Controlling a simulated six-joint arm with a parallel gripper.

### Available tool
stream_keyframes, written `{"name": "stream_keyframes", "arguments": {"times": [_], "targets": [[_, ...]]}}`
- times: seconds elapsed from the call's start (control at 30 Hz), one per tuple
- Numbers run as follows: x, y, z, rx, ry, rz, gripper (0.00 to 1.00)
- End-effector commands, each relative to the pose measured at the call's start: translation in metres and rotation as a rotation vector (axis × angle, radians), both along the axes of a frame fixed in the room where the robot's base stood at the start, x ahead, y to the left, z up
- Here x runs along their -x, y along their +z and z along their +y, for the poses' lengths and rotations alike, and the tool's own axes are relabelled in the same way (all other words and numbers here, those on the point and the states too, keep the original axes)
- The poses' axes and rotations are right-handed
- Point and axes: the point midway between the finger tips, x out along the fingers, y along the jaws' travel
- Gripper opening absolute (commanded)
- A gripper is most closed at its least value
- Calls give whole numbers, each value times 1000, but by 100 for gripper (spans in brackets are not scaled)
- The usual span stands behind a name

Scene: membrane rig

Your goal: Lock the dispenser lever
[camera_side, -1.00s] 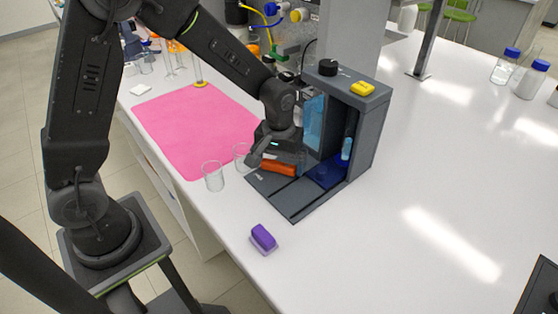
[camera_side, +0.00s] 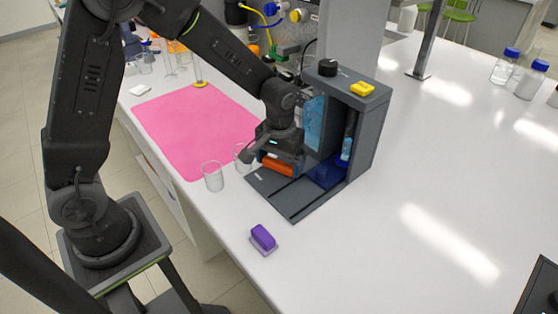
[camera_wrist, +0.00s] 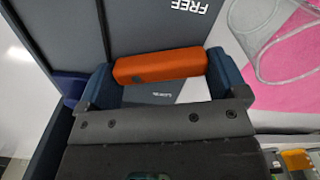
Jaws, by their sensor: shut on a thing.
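The dispenser (camera_side: 368,110) is a dark grey open-fronted housing on a flat base plate (camera_side: 295,204). Its lever has an orange bar handle (camera_side: 278,167), low over the left part of the base. In the wrist view the orange bar (camera_wrist: 160,66) lies crosswise between my two dark blue fingers, one at each end. My gripper (camera_wrist: 160,76) is shut on it; in the side view my gripper (camera_side: 271,155) reaches down beside the housing. "FREE" is printed upside down on the grey plate at the top. A smaller label nearer me is partly covered and hard to read. The lever's pivot is hidden.
Two glass beakers (camera_side: 212,176) stand close left of my gripper. A pink mat (camera_side: 195,125) lies behind them. A purple block (camera_side: 263,238) sits in front of the base plate. A yellow block (camera_side: 362,88) and black knob (camera_side: 328,67) are atop the housing.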

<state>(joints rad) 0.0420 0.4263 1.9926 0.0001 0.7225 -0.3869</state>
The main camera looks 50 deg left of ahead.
Motion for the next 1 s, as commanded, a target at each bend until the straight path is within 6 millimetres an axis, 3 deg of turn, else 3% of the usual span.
{"name": "stream_keyframes", "arguments": {"times": [0.6,1.0], "targets": [[-12,0,-1,0,-565,0,68],[-17,0,-4,-1,-814,-1,68]]}}
